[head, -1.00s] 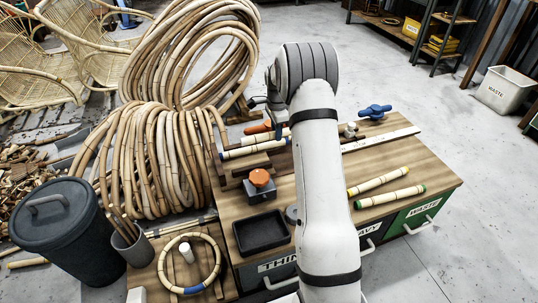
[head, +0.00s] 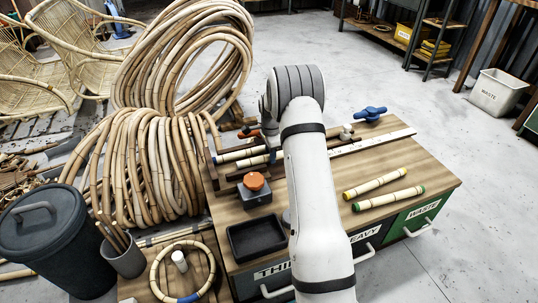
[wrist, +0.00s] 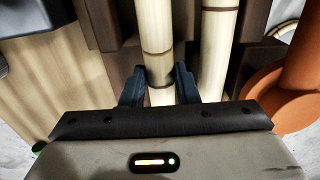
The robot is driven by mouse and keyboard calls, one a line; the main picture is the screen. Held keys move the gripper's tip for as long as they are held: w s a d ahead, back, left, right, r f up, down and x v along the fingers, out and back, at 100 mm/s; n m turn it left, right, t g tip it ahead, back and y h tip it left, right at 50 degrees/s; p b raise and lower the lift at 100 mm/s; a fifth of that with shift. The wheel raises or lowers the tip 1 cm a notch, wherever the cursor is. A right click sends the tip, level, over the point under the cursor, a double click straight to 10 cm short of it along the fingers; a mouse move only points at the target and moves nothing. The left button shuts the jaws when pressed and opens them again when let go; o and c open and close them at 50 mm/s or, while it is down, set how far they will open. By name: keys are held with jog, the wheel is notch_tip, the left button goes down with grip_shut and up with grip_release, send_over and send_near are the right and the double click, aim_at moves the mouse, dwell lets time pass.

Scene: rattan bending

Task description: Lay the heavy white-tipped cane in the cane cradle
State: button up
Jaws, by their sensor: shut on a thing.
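My gripper (wrist: 160,88) is shut on a pale jointed cane (wrist: 154,35), its dark blue fingers on either side. The tip of this cane is out of the wrist view, so its colour does not show there. A second pale cane (wrist: 216,50) lies parallel just to its right. Dark wooden blocks of the cane cradle (wrist: 112,25) show around both canes. In the head view, the cradle (head: 211,176) stands at the bench's back left, with pale canes (head: 234,156) at it. My arm hides much of the gripper there, and I cannot tell whether the held cane touches the cradle.
A yellow-tipped cane (head: 375,183) and a green-tipped cane (head: 388,198) lie on the bench's right. An orange-topped block (head: 254,183) and black tray (head: 257,238) stand in front of the cradle. A white ruler (head: 372,141) and blue-handled piece (head: 370,113) lie behind.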

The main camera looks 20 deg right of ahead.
jog(key=o, duration=1)
jog(key=shift+f, duration=0.1)
notch_tip(320, 180, up, 12)
jog(key=p, duration=0.4)
jog(key=s+a+r+n, duration=0.4)
jog(key=s+r, duration=0.3)
jog(key=s+a+r+n, duration=0.1)
jog(key=s+a+n, duration=0.2)
jog(key=s, duration=0.7)
jog(key=s+a+r+n, duration=0.2)
jog(key=s+a+n, duration=0.2)
jog(key=s, duration=0.6)
jog(key=s+a+r+n+t, duration=0.1)
jog(key=s+a+r+n, duration=0.1)
jog(key=s+n, duration=0.5)
jog(key=shift+s+a+r, duration=0.1)
jog(key=shift+s+a, duration=0.3)
jog(key=shift+s, duration=0.35)
jog(key=shift+s+a+r, duration=0.1)
jog(key=shift+s+a, duration=0.3)
jog(key=shift+s, duration=0.35)
